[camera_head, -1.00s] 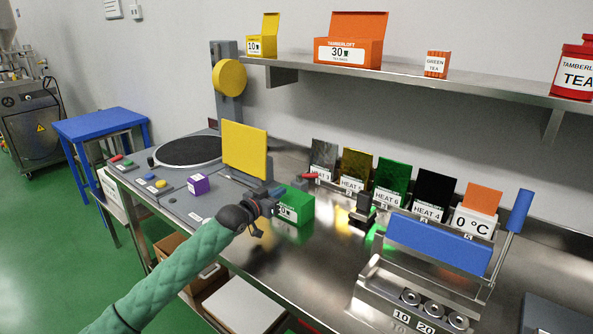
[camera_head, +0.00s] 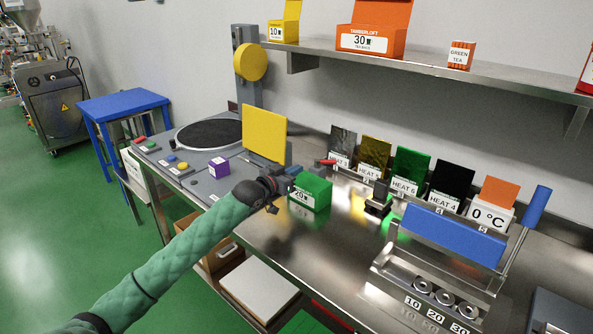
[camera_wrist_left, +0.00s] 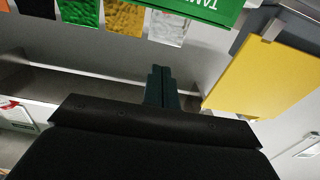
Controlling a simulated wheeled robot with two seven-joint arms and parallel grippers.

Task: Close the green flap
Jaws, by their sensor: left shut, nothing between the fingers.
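The green box (camera_head: 312,192), with a white "20" label, sits on the steel bench just right of my left gripper. Its top looks flat in the head view, and no flap stands up from it. My left gripper (camera_head: 287,176) is shut and empty at the box's left upper side; I cannot tell whether it touches. In the left wrist view its closed fingertips (camera_wrist_left: 161,76) lie below a green panel of the box (camera_wrist_left: 195,9) with white lettering, cut off by the top edge. My right gripper is not in view.
An upright yellow panel (camera_head: 264,134) stands close behind my left gripper. A purple cube (camera_head: 219,168) is to its left. A small dark device (camera_head: 378,203) and a blue-handled machine (camera_head: 453,234) stand to the right. Bare bench lies in front of the box.

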